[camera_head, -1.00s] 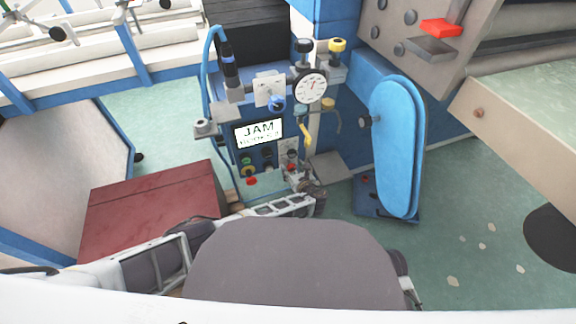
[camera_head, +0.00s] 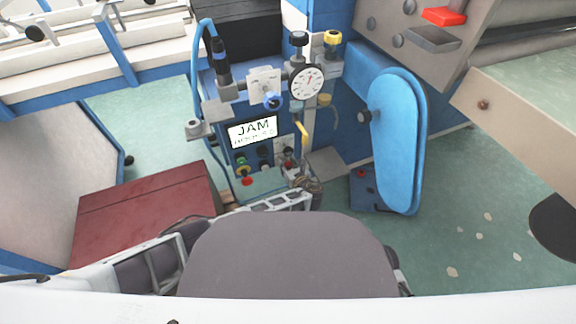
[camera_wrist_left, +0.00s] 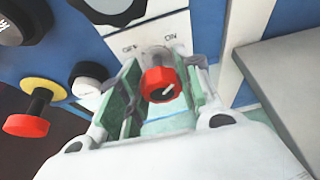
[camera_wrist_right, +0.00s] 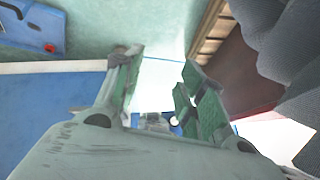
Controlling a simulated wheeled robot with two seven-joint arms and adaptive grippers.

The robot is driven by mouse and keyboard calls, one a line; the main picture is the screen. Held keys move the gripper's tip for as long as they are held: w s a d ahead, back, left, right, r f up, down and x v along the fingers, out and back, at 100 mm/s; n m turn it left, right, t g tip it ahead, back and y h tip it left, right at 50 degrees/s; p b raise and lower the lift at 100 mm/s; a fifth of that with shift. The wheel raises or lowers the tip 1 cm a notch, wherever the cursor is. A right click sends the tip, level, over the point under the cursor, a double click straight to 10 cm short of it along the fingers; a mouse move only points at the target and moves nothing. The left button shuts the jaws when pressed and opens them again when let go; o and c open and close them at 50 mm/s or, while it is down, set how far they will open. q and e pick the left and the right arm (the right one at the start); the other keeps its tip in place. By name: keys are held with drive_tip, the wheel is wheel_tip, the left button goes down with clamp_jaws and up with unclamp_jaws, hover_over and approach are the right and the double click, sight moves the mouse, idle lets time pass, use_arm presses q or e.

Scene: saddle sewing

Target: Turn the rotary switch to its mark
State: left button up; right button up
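In the left wrist view the pointer slants toward the upper right. My left gripper (camera_wrist_left: 164,92) has its green fingers on either side of the knob, apart; whether either finger touches it I cannot tell. In the head view the left gripper (camera_head: 310,187) is at the lower front of the blue machine. My right gripper (camera_wrist_right: 156,80) is open with nothing between its fingers, and is hidden in the head view.
A red button on a yellow base (camera_wrist_left: 33,115) and a white button (camera_wrist_left: 90,75) sit left of the switch. A screen reading JAM (camera_head: 252,131) and a dial gauge (camera_head: 307,82) are above. A blue padded board (camera_head: 398,140) stands right; a dark red box (camera_head: 140,210) is left.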

use_arm(q)
drive_tip(key=c, duration=0.3)
